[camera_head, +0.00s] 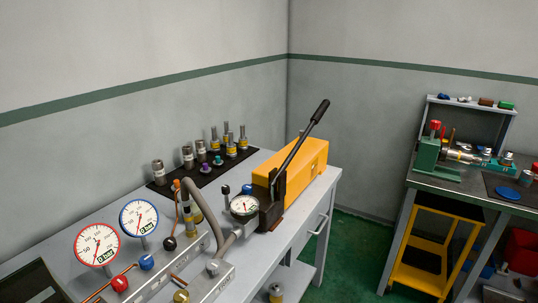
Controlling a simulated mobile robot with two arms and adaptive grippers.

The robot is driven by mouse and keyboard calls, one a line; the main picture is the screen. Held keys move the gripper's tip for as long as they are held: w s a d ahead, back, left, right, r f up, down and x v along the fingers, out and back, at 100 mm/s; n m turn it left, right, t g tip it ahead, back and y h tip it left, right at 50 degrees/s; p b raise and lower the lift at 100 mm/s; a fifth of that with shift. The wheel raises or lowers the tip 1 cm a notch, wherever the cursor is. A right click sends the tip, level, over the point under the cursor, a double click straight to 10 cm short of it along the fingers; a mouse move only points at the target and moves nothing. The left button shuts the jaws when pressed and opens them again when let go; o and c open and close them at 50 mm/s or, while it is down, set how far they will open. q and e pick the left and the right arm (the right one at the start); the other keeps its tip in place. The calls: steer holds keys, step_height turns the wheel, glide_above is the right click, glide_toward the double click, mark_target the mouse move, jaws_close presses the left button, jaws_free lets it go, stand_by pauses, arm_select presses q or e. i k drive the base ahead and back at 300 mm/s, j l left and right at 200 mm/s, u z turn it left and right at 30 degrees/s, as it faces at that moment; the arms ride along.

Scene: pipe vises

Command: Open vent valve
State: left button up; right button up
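A grey metal manifold block (212,284) lies on the near end of the grey workbench. Around it are a red knob (120,284), a blue knob (147,262), a black ball knob (170,243) and a brass-coloured knob (181,296). I cannot tell which of these is the vent valve, or whether it is open. A red-rimmed gauge (97,245) and a blue-rimmed gauge (139,217) stand behind, each with a "0 bar" label. Neither of my grippers is in view.
A yellow hand pump (302,165) with a raised black lever (303,138) and a small gauge (243,205) sits on the bench. Several metal fittings stand on a black mat (160,188). A second bench (424,183) with a green vise and a yellow step stool (420,254) are right. Green floor between is clear.

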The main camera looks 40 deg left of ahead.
mark_target(169, 243)
steer(key=u, duration=2)
